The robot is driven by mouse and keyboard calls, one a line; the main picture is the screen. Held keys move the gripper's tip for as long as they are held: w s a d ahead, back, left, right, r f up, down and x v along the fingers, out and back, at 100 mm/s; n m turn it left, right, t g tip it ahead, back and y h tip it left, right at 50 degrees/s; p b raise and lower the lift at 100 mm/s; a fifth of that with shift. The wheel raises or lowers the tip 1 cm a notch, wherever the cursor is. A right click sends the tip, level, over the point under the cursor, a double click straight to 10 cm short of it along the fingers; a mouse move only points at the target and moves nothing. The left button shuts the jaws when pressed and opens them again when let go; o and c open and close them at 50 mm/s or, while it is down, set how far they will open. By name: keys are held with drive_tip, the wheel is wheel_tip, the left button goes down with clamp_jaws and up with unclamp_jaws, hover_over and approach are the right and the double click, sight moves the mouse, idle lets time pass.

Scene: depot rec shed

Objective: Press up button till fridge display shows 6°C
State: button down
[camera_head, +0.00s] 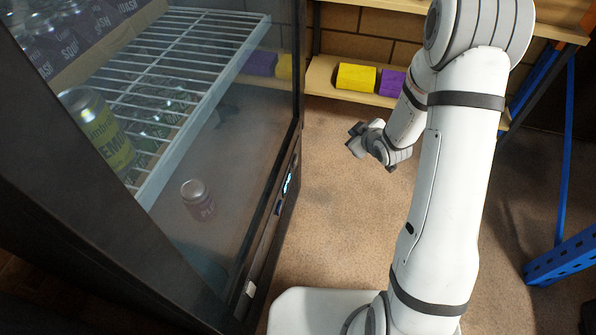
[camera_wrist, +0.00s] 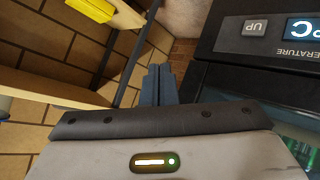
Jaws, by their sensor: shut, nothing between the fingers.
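The fridge (camera_head: 268,235) stands at the left in the head view, its glass door closed. Its lit display (camera_head: 288,183) sits on the narrow front edge and is seen too steeply to read. In the wrist view the display (camera_wrist: 303,29) is upside down and cut off by the right edge; only a "°C" part shows, not the number. The grey UP button (camera_wrist: 255,27) is beside it, at the upper right. My gripper (camera_wrist: 158,72) is shut and empty, left of and below the button in the wrist view. In the head view my gripper (camera_head: 352,139) is apart from the fridge.
A wooden shelf (camera_head: 322,82) with a yellow block (camera_head: 356,77) and a purple block (camera_head: 391,82) stands behind my gripper. A blue rack frame (camera_head: 566,255) is at the right. Brown floor (camera_head: 335,220) between fridge and arm is clear.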

sight(296, 161)
drive_tip(key=a+f+n+y+b, duration=0.1)
drive_tip(key=a+f+y+b, duration=0.1)
drive_tip(key=f, duration=0.6)
drive_tip(key=s+a+f+n+t+y+b, duration=0.1)
drive_tip(key=f+b, duration=0.3)
drive_tip(key=f, duration=0.5)
drive_tip(key=shift+a+y+b, duration=0.3)
drive_tip(key=shift+a+y, duration=0.5)
drive_tip(key=shift+y, duration=0.1)
drive_tip(key=shift+a, duration=0.1)
drive_tip(key=w+a, duration=0.1)
drive_tip(key=a, duration=0.7)
drive_tip(key=shift+w+a, duration=0.2)
drive_tip(key=shift+w, duration=0.05)
drive_tip(key=shift+a, duration=0.1)
drive_tip(key=shift+w+a+b, duration=0.15)
drive_tip(key=shift+a+b, duration=0.15)
drive_tip(key=shift+a, duration=0.05)
